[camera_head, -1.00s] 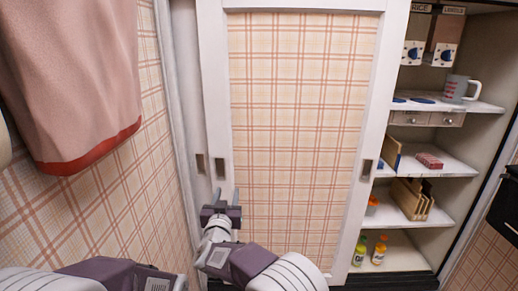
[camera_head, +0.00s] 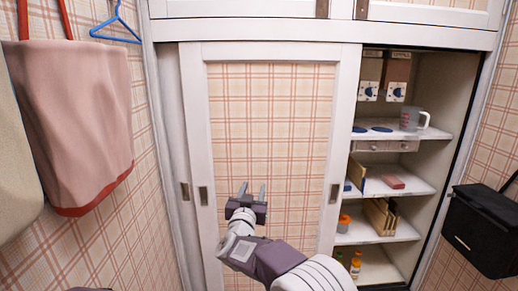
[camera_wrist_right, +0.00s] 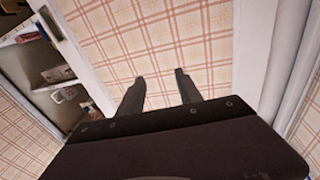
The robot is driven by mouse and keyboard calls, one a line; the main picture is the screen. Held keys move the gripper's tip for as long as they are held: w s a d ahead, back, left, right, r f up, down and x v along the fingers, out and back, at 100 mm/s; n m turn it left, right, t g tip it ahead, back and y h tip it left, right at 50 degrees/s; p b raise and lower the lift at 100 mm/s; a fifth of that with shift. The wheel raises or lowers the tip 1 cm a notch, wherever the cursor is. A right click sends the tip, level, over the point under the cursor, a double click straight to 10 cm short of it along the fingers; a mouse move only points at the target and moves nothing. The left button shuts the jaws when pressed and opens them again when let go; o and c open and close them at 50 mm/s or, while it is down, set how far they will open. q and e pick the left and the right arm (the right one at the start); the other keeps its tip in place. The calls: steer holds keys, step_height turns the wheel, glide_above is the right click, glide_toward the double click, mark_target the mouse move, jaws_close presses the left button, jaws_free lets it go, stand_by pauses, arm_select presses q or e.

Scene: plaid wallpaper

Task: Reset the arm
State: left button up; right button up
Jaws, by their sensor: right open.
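My right gripper (camera_head: 251,190) is in front of the plaid sliding door (camera_head: 275,110) in the head view. Its two fingers are apart with nothing between them. In the right wrist view the gripper (camera_wrist_right: 162,90) also shows open and empty, its fingers pointing at the plaid door panel (camera_wrist_right: 150,40). I cannot tell from these views how close the fingertips are to the panel. My left gripper is not in view; only a small dark piece of my body shows at the bottom left of the head view.
A black box (camera_head: 483,230) is at right.

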steer(key=d+r+g+p, duration=0.1)
steer(key=d+r+p, duration=1.25)
steer(key=r, duration=0.35)
steer(key=s+d+r+n+g+y+p, duration=0.1)
steer(key=s+d+n+g+p, duration=0.15)
steer(key=s+d+p, duration=0.35)
steer(key=s+f+g+p, duration=0.1)
steer(key=s+f+g, duration=0.3)
steer(key=s, duration=0.6)
steer(key=s+f+g+y+p, duration=0.1)
steer(key=s+f+g, duration=0.4)
steer(key=s+f, duration=0.3)
steer(key=s+f+g+y+p, duration=0.1)
steer(key=s+f+g, duration=0.4)
steer(key=s, duration=0.8)
steer(key=shift+s+d+f+p, duration=0.15)
steer(key=shift+s+f+p, duration=0.2)
steer(key=shift+f, duration=0.55)
